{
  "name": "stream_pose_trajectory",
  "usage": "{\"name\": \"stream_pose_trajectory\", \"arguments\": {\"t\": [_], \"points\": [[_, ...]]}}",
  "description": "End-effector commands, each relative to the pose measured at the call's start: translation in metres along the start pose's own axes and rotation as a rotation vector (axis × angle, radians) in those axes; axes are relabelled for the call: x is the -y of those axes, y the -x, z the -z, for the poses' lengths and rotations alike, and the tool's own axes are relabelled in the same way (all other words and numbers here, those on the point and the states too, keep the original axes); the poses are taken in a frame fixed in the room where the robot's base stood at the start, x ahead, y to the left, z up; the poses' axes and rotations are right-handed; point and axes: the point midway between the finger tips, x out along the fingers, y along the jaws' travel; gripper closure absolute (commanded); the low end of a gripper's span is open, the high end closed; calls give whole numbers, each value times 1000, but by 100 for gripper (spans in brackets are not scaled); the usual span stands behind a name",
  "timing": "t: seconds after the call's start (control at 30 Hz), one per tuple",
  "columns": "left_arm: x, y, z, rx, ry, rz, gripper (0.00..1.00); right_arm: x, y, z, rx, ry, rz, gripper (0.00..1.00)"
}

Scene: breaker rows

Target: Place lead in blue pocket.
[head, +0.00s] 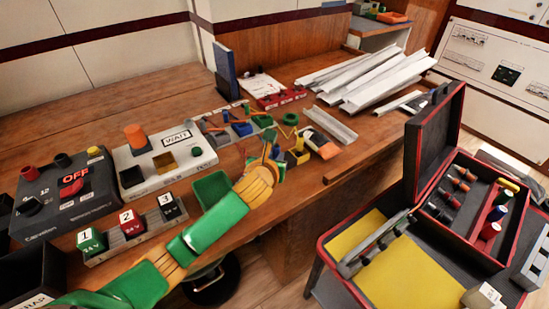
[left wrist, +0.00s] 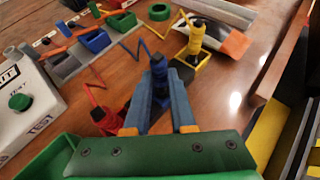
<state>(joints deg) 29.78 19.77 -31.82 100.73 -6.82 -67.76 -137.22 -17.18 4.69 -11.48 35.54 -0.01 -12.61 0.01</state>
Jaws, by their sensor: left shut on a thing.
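My left gripper (head: 268,160) is low over the front of the table, beside the rack of coloured pockets. In the left wrist view its fingers (left wrist: 160,98) are shut on a blue lead (left wrist: 159,70), which has a dark top and a bent blue wire running up and left. I cannot tell whether the lead touches the table. A blue pocket (head: 242,129) sits in the grey rack, behind and left of the gripper; it also shows in the left wrist view (left wrist: 96,41). An orange strip lies across the rack near it. My right gripper is out of view.
A red lead (left wrist: 105,118) is left of the held lead, and a yellow one (left wrist: 196,38) stands beyond it. A white WAIT box (head: 166,160) stands left of the rack. Metal channels (head: 375,80) lie behind right. An open case (head: 440,200) is at the right.

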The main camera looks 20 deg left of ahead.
Motion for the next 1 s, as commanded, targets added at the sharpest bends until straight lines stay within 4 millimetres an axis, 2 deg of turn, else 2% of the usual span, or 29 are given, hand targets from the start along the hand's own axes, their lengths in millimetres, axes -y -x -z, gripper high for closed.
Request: {"name": "stream_pose_trajectory", "arguments": {"t": [0.17,0.2,0.3,0.57,0.67,0.77,1.0], "points": [[0,-1,2,0,0,-1,100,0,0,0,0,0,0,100],[0,-1,2,0,1,-1,69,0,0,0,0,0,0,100],[0,-1,2,0,1,0,47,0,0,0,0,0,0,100],[0,-1,2,0,1,0,47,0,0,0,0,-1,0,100],[0,5,-2,-1,0,0,47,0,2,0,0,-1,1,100],[0,24,-3,1,-1,1,47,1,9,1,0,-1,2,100],[0,85,-4,1,0,2,47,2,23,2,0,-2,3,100]]}}
